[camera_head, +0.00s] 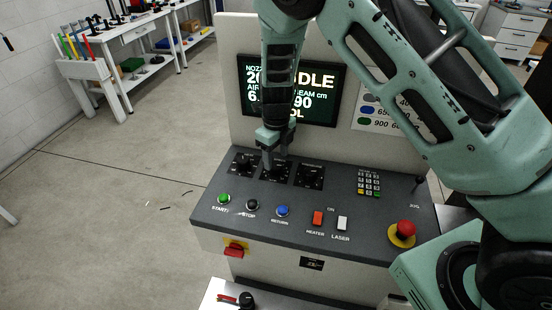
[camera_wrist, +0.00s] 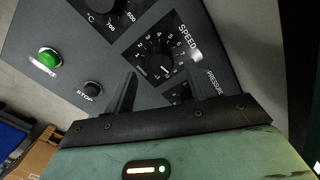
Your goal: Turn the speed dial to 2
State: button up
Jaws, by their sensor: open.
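The speed dial (camera_wrist: 157,62) is a round black knob on a black plate, with numbers around it and the label SPEED beside it. Its exact setting is too small to read. In the head view it is the middle of three dials on the console, partly hidden by my gripper (camera_head: 271,152). My gripper points down over it from above. In the wrist view the two fingers of my gripper (camera_wrist: 162,70) are spread apart, with the dial seen between and beyond their tips. Nothing is held. I cannot tell whether a finger touches the knob.
The temperature dial (camera_head: 243,164) and pressure dial (camera_head: 310,176) flank it closely. In front are the green start (camera_head: 223,199), black stop (camera_head: 252,205) and blue return (camera_head: 282,211) buttons. A screen (camera_head: 322,91) stands behind. A red emergency button (camera_head: 404,229) is at right.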

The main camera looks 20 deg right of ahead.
aim_at(276, 168)
jog(key=shift+f, duration=1.4)
jog(key=shift+c, duration=0.4)
jog(key=c, duration=0.9)
